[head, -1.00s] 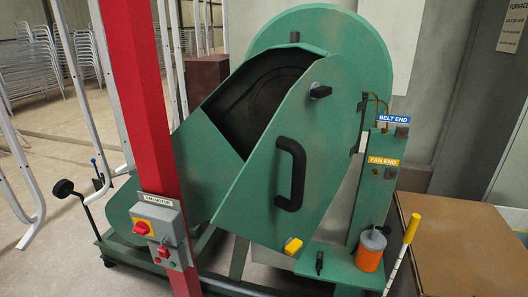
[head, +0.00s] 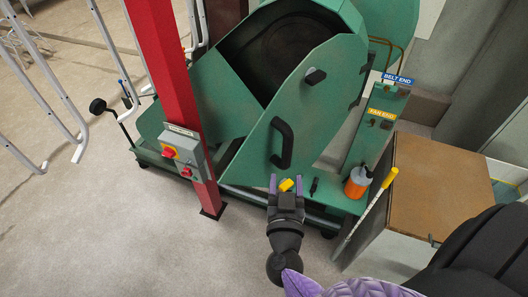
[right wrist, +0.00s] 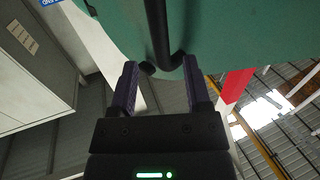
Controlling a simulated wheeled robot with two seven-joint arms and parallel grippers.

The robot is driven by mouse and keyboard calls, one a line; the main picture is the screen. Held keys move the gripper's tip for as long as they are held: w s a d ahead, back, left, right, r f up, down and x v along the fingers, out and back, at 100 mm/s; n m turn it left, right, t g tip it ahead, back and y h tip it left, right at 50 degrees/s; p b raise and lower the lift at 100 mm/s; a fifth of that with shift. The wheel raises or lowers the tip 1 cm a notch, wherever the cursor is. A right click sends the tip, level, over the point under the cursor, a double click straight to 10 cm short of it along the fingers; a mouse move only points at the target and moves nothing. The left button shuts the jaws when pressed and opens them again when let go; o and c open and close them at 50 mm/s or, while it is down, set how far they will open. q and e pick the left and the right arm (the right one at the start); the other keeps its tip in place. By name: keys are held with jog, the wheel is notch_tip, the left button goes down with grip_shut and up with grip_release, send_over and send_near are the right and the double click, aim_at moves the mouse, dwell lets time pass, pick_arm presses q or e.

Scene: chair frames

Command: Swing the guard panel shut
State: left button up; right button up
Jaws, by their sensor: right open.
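The green guard panel (head: 262,148) stands swung out from the green machine housing, with the dark opening (head: 270,50) showing behind it. In the right wrist view the panel (right wrist: 215,25) fills the top and the handle (right wrist: 157,28) lies just beyond the open fingers; no contact shows. My left gripper is out of view.
A red post (head: 175,80) with a switch box (head: 185,153) stands left of the panel. An orange container (head: 357,183), a yellow-handled rod (head: 372,208) and a brown-topped cabinet (head: 435,175) are at the right. Metal chair frames (head: 45,80) stand far left. The floor in front is clear.

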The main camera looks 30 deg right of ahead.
aim_at(287, 156)
jog(key=b+x, duration=0.2)
jog(key=x, duration=0.5)
jog(key=shift+w+d+r, duration=0.15)
jog(key=shift+w+d, duration=0.2)
jog(key=shift+w, duration=0.1)
jog(key=shift+c, duration=0.3)
grip_shut()
